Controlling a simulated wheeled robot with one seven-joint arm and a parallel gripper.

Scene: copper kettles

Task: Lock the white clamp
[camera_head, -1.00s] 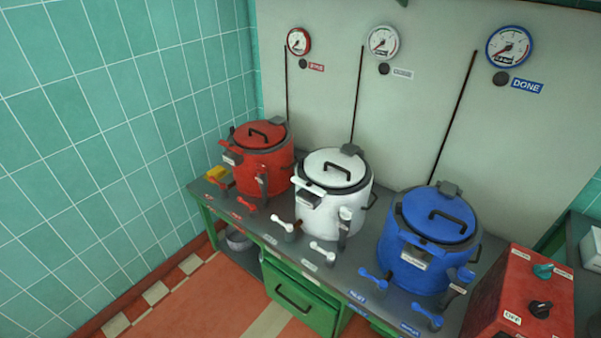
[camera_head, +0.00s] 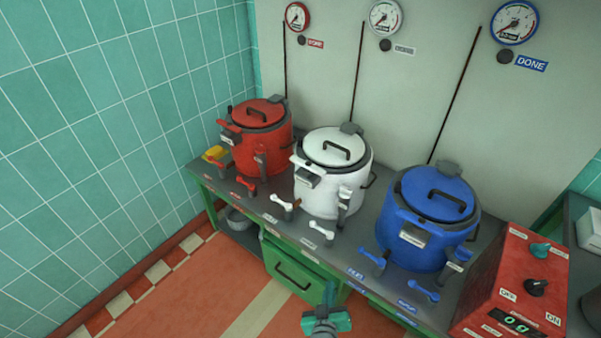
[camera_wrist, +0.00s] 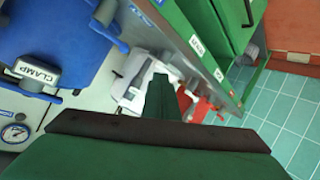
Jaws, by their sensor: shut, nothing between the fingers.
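The white kettle (camera_head: 325,185) stands between the red and blue kettles on the grey counter, with its lid down. A white lever (camera_head: 304,162) with a small label plate sticks out at its front left rim. A grey block (camera_head: 351,128) sits at its rear rim and an upright grey-and-white fitting (camera_head: 344,203) at its front right. I cannot tell which fitting is the clamp or whether it is locked. My gripper (camera_head: 329,290) is shut and empty, low in front of the green drawer. The wrist view shows my green gripper (camera_wrist: 160,95) partly covering the white kettle (camera_wrist: 135,90).
The red kettle (camera_head: 260,145) stands left and the blue kettle (camera_head: 425,235) right. A red control box (camera_head: 510,285) stands at the right end. Gauges hang on the wall. The floor in front is free.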

